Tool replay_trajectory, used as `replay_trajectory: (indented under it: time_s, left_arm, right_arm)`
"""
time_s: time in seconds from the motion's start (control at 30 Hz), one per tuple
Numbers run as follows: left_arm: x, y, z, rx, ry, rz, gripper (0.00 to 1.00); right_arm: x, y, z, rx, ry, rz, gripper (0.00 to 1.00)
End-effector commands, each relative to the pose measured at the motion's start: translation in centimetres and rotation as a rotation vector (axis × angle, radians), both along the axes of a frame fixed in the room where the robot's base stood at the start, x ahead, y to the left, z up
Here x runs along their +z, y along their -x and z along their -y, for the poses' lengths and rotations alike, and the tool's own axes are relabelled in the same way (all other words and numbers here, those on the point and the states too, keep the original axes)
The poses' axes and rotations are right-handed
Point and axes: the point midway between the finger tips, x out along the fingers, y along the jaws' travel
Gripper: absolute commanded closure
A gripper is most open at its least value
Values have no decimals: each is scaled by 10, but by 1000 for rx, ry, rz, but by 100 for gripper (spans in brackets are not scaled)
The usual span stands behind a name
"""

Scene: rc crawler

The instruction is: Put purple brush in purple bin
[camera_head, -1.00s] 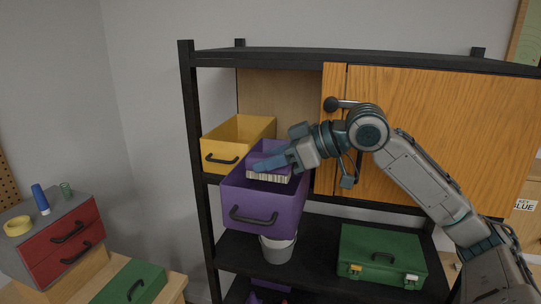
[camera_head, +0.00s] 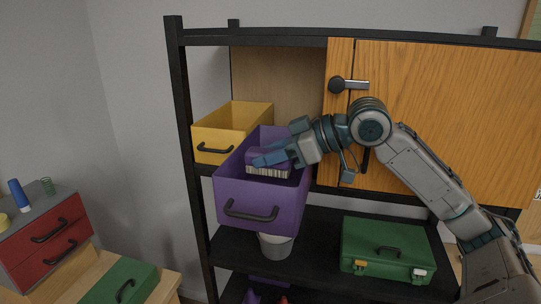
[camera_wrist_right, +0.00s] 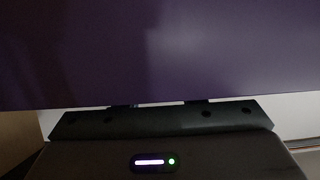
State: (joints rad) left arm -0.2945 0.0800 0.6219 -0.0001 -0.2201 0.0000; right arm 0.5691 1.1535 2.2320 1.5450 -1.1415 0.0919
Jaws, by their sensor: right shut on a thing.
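The purple bin (camera_head: 240,190) with a black handle sits on the shelf, its front sticking out past the shelf edge. The purple brush (camera_head: 267,172), with pale bristles facing down, is at the bin's open top, inside the rim outline. I cannot tell whether it touches the bin. My right gripper (camera_head: 272,159) is shut on the brush and reaches in from the right. In the right wrist view a dark purple surface (camera_wrist_right: 160,50) fills most of the picture; I cannot tell if it is brush or bin. My left gripper is not in view.
A yellow bin (camera_head: 215,153) stands left of the purple bin. An orange wooden door (camera_head: 440,110) is at the right, close to my arm. Below are a grey bucket (camera_head: 275,246) and a green toolbox (camera_head: 372,262). A red drawer unit (camera_head: 48,240) stands at left.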

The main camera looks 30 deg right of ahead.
Motion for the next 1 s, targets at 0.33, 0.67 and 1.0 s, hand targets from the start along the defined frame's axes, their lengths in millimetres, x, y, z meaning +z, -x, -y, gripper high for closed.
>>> replay_trajectory:
  time_s: [0.33,0.67,1.0]
  left_arm:
    - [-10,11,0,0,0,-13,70]
    - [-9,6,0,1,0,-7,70]
    - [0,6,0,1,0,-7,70]
  right_arm:
    - [-12,0,0,0,1,-1,87]
    - [-13,0,0,1,1,-3,42]
    - [-2,1,-1,2,0,-4,42]
